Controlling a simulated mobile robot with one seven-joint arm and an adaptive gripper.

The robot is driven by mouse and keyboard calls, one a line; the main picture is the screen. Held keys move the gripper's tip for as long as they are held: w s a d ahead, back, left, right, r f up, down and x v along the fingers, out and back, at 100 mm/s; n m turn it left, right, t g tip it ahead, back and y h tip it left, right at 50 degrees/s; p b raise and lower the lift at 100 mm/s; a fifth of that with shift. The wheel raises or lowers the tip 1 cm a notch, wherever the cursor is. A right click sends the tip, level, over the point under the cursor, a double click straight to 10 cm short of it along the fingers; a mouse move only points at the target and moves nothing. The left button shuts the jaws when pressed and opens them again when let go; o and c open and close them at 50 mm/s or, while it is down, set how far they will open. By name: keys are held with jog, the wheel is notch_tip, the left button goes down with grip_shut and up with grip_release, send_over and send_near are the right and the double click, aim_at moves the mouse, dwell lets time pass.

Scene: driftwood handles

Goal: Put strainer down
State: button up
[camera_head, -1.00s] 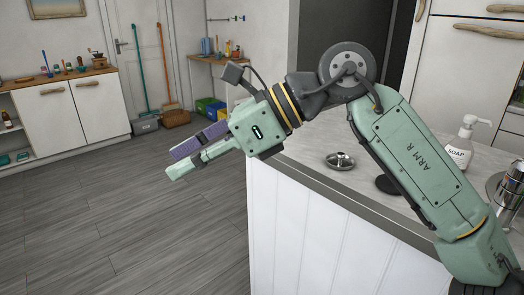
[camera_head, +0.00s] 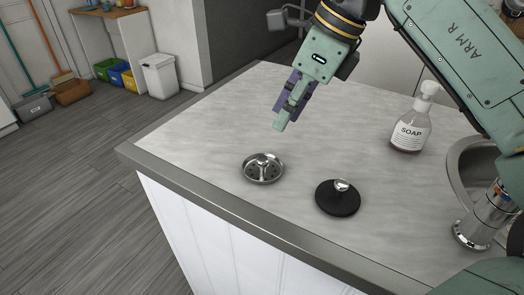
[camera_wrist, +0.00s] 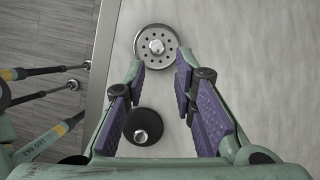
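The strainer (camera_head: 263,169) is a round metal disc with holes and a small central knob. It sits flat on the light counter (camera_head: 210,125), near its left front edge. It also shows in the wrist view (camera_wrist: 156,47), just beyond my fingertips. My gripper (camera_head: 281,120) hangs above the counter, pointing down, behind and slightly right of the strainer. In the wrist view my gripper (camera_wrist: 160,65) has its purple-padded fingers spread apart with nothing between the tips. The gripper is not touching the strainer.
A black stopper with a metal knob (camera_head: 338,197) lies right of the strainer. A soap bottle (camera_head: 411,118) stands farther right, beside the sink (camera_head: 470,165) and chrome tap (camera_head: 486,215). The counter left of the strainer is clear. A white bin (camera_head: 159,75) stands on the floor.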

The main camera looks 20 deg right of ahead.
jog(key=b, duration=0.4)
send_over(263, 159)
jog(key=s+d, duration=0.1)
jog(key=d, duration=0.1)
jog(key=f, duration=0.4)
jog(key=shift+s+f, duration=0.2)
jog(key=shift+f, duration=0.2)
jog(key=shift+w+a+f, duration=0.2)
jog(key=shift+f, duration=0.2)
jog(key=b+x, duration=0.4)
jog(key=x, duration=0.1)
jog(key=shift+s+d, duration=0.1)
jog(key=shift+s, duration=0.1)
jog(key=shift+r, duration=0.1)
jog(key=shift+c, duration=0.4)
grip_shut()
